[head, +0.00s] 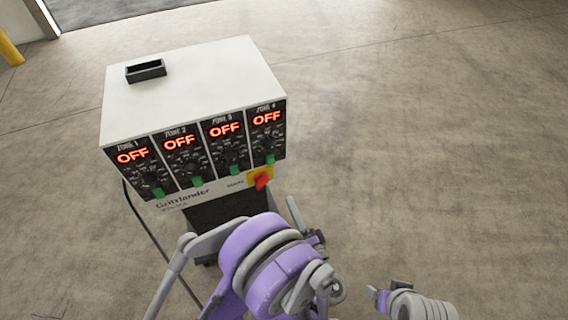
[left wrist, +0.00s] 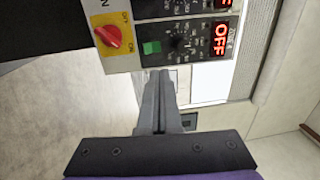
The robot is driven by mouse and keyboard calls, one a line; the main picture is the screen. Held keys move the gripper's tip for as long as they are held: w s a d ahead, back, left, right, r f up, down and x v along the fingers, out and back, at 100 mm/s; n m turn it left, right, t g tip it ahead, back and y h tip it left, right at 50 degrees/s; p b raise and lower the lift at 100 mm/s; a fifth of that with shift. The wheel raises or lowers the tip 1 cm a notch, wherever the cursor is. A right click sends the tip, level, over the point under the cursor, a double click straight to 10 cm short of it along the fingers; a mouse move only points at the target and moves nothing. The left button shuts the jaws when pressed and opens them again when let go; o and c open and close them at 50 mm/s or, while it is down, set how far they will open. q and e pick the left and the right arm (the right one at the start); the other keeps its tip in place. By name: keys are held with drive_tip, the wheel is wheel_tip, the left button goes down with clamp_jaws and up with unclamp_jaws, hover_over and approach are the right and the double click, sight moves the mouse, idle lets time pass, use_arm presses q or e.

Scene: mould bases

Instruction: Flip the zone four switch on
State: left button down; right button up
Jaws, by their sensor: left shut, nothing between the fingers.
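The zone 4 module (head: 267,138) is the rightmost on the front of the white controller box, and its red display reads OFF. Its green rocker switch (head: 270,158) is at the module's lower end. In the left wrist view the green switch (left wrist: 152,47) lies just beyond my fingertips, with a gap apparent. My left gripper (head: 293,203) is below and slightly right of the zone 4 module in the head view. Its fingers (left wrist: 159,74) are together and empty. My right gripper (head: 386,295) is at the lower right, away from the box; its jaw state is unclear.
Zones 1, 2 and 3 (head: 221,145) also read OFF, each with a green switch. A red rotary main switch (head: 262,181) on a yellow plate sits below zone 4. A black tray (head: 146,71) lies on top. A cable hangs at left. Floor to the right is clear.

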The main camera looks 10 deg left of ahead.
idle(0.3)
use_arm(q)
approach(270, 155)
drive_tip(key=x, duration=0.6)
drive_tip(key=shift+w+a, duration=0.25)
drive_tip(key=shift+w, duration=0.05)
